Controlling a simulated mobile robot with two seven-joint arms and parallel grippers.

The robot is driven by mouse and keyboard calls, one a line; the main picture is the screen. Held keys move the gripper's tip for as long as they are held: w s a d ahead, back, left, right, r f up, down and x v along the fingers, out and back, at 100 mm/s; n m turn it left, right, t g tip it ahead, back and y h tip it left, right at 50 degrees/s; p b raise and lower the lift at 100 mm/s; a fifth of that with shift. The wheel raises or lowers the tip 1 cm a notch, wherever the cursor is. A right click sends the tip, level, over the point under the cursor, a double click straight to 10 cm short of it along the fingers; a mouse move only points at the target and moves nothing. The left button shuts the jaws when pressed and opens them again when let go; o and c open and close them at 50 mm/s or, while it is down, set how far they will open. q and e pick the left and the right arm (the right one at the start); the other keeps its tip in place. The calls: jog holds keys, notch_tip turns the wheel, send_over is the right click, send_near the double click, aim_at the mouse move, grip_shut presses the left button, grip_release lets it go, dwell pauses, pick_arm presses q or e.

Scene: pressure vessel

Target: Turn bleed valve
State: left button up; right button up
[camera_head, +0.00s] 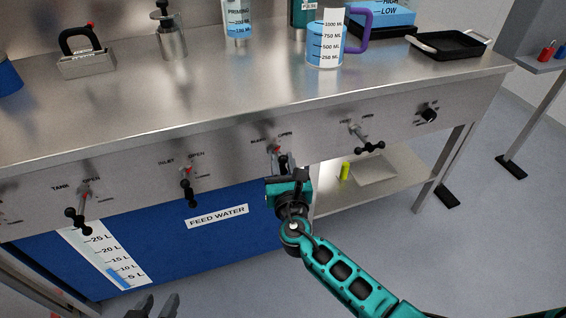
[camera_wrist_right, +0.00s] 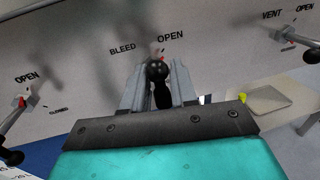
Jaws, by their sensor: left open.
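The bleed valve (camera_head: 275,148) is on the bench's front panel, between the BLEED and OPEN labels. In the right wrist view its black handle with a ball end (camera_wrist_right: 157,70) stands between the two grey fingers of my right gripper (camera_wrist_right: 158,88). I cannot tell whether the fingers press on it. In the head view my right gripper (camera_head: 283,163) hides most of the handle. My left gripper (camera_head: 157,306) is open and empty at the bottom edge of the head view, below the panel and away from the valve.
The tank (camera_head: 74,204), inlet (camera_head: 186,182) and vent (camera_head: 366,140) valves and a black knob (camera_head: 429,115) share the panel. A blue feed water tank (camera_head: 170,240) is below. A measuring jug (camera_head: 325,48) and a tray (camera_head: 450,44) stand on the bench (camera_head: 200,85).

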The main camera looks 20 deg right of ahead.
grip_shut()
jog(key=shift+m, duration=0.4)
jog(key=m, duration=0.2)
jog(key=shift+d+m+g, duration=0.35)
jog(key=shift+m+g, duration=0.05)
jog(key=m+y, duration=0.1)
jog(key=m, duration=0.3)
jog(key=d+f+m+y, duration=0.1)
jog(key=m, duration=0.3)
jog(key=f+m+g+y, duration=0.1)
jog(key=m, duration=0.3)
jog(key=shift+w+d, duration=0.1)
jog(key=shift+d, duration=0.2)
jog(key=shift+f, duration=0.1)
